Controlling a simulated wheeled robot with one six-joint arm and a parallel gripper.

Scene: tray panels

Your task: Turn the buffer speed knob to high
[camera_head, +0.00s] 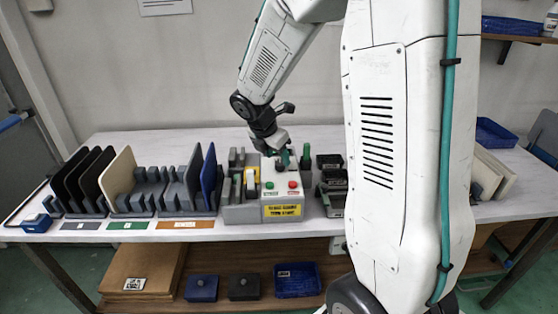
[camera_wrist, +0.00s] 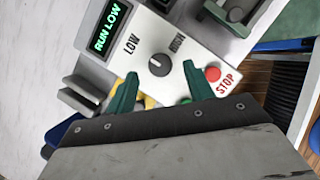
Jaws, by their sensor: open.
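The buffer speed knob (camera_wrist: 160,66) is a dark round knob on a white panel (camera_wrist: 146,36) in the wrist view. A light mark on the knob points roughly toward LOW. A display (camera_wrist: 108,27) reads RUN LOW. My gripper (camera_wrist: 160,74) is open, its green fingers on either side of the knob with gaps visible; height above the panel is unclear. In the head view my gripper (camera_head: 293,161) is over the control box (camera_head: 282,197), and the knob cannot be made out.
A red STOP button (camera_wrist: 213,74) lies close by my right finger, and a green button (camera_head: 269,185) is on the same box. Grey racks with upright panels (camera_head: 118,178) stand at left. Dark trays (camera_head: 330,161) stand right of the box.

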